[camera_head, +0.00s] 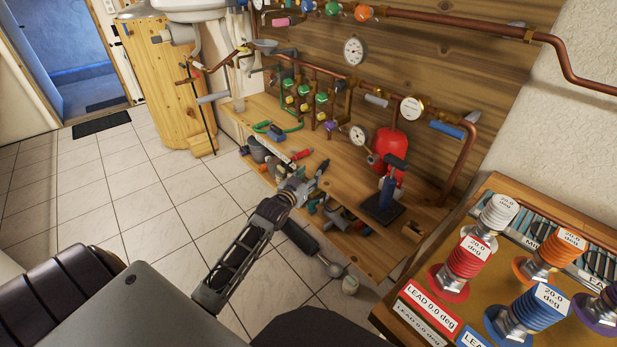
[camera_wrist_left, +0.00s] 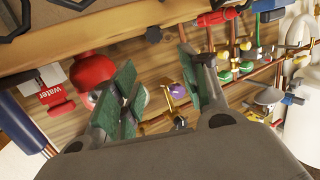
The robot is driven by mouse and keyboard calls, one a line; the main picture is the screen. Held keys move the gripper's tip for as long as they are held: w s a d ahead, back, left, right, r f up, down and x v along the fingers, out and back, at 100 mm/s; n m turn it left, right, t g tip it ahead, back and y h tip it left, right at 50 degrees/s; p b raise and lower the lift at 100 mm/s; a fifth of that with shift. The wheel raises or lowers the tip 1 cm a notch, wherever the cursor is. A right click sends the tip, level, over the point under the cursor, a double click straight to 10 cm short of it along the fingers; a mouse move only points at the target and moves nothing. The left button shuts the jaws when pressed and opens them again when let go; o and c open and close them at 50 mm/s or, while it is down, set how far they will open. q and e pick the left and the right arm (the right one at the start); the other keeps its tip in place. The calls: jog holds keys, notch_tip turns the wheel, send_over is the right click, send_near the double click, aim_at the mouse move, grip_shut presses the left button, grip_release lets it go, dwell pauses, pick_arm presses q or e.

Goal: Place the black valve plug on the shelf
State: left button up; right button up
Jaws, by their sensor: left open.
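The wooden shelf (camera_head: 338,158) runs along the panelled wall, with a lower board (camera_head: 362,252) under it. My left gripper (camera_head: 314,182) is open at the front edge of the shelf. In the left wrist view its two green-padded fingers (camera_wrist_left: 162,76) stand apart with nothing clearly between them. A small dark piece (camera_wrist_left: 153,34) shows beyond the fingers, against the wood; I cannot tell whether it is the black valve plug. I cannot pick out the plug for sure in the head view, where the gripper and clutter hide part of the shelf. My right gripper is not in view.
A red vessel (camera_head: 391,152) and a blue stand with a black base (camera_head: 383,208) occupy the shelf's right part. Copper pipes with gauges (camera_head: 354,51) and green valves line the wall. A table with coloured threaded parts (camera_head: 466,258) stands at right. Tiled floor is clear at left.

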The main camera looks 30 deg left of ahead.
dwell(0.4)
pick_arm(q)
jog(key=s+d+f+g, duration=0.2)
jog(key=s+f, duration=0.2)
jog(key=f, duration=0.5)
jog(key=s+d+f+m+g, duration=0.15)
jog(key=s+f, duration=0.25)
jog(key=f, duration=0.4)
jog(key=s+d+f+g, duration=0.3)
jog(key=f, duration=0.6)
jog(key=s+d+f+m+g, duration=0.1)
jog(key=s+d+f+g, duration=0.2)
jog(key=s+f, duration=0.7)
jog(key=s+d+f+g+h, duration=0.1)
jog(key=s+d+f+g, duration=0.3)
jog(key=s+f, duration=0.6)
jog(key=s, duration=0.5)
jog(key=shift+d+m, duration=0.35)
jog(key=shift+d, duration=0.05)
